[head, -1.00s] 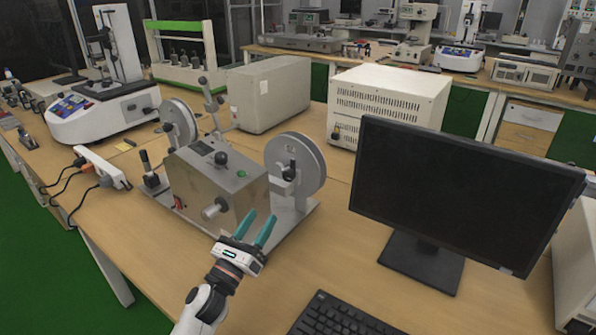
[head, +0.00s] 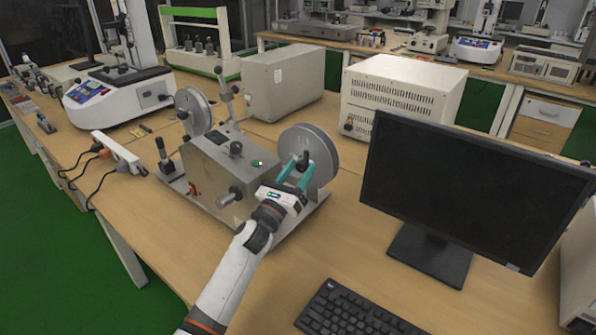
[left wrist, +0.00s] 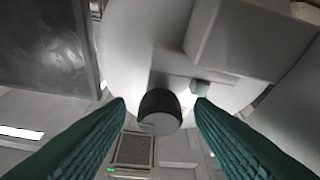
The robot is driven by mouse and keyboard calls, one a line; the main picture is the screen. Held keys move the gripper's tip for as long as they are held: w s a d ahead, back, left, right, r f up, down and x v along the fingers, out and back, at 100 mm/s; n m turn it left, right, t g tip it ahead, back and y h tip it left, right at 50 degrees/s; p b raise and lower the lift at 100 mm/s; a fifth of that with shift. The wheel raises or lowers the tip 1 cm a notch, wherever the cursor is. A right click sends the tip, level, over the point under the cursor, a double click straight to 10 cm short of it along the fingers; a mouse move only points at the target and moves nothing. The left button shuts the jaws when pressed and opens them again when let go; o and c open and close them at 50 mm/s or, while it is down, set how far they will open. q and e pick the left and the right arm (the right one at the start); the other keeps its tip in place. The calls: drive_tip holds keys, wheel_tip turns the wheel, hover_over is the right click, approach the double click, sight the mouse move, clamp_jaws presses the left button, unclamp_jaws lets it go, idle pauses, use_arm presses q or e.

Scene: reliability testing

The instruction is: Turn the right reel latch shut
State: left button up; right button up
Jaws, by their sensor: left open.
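The right reel (head: 316,150) is a grey disc on the right side of the metal winding machine (head: 212,172). Its latch (head: 303,160) is a dark knob at the reel's centre. My left gripper (head: 294,173) is open in front of the right reel, its teal fingertips close to the latch. In the left wrist view the dark round latch knob (left wrist: 160,111) lies between the two spread green fingers, with a gap on each side. Whether the fingers reach past the knob, I cannot tell. My right gripper is not in view.
The left reel (head: 193,110) stands on the machine's far left side. A black monitor (head: 470,195) stands to the right and a keyboard (head: 355,310) lies in front. A beige cabinet (head: 400,95) stands behind. The tabletop between machine and keyboard is clear.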

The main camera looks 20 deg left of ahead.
use_arm(q)
drive_tip(key=c, duration=1)
